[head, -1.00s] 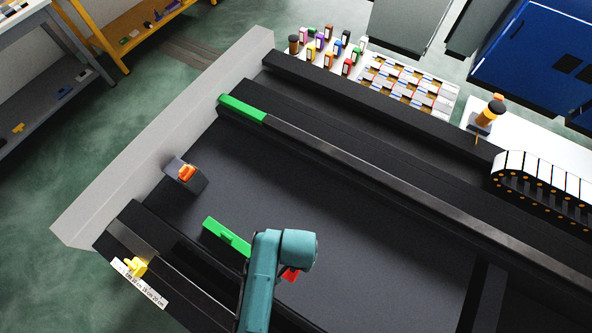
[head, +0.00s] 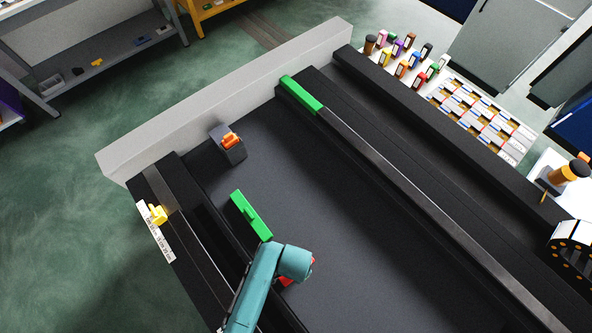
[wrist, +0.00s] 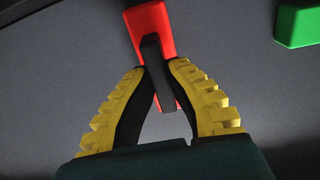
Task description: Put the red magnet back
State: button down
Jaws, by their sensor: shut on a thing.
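The red magnet (wrist: 151,28) is a red block with a dark handle (wrist: 156,72), seen at the top centre of the wrist view. My gripper (wrist: 157,74) has its two yellow-and-black fingers closed on that handle. In the head view the red magnet (head: 287,281) is mostly hidden behind my teal arm, over the dark bed near the green bar. Whether it touches the bed or hangs just above it, I cannot tell.
Another green piece (head: 301,94) sits on the long rail. An orange piece (head: 230,141) is on a dark block by the grey wall (head: 230,95). A yellow piece (head: 157,214) sits by a ruler strip.

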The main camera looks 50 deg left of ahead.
jog(key=shift+f, duration=0.15)
jog(key=c, duration=1.2)
grip_release()
jog(key=shift+c, duration=0.2)
notch_tip(320, 180, up, 12)
jog(key=p, duration=0.1)
jog(key=shift+r+p, duration=0.2)
jog(key=shift+p, duration=0.2)
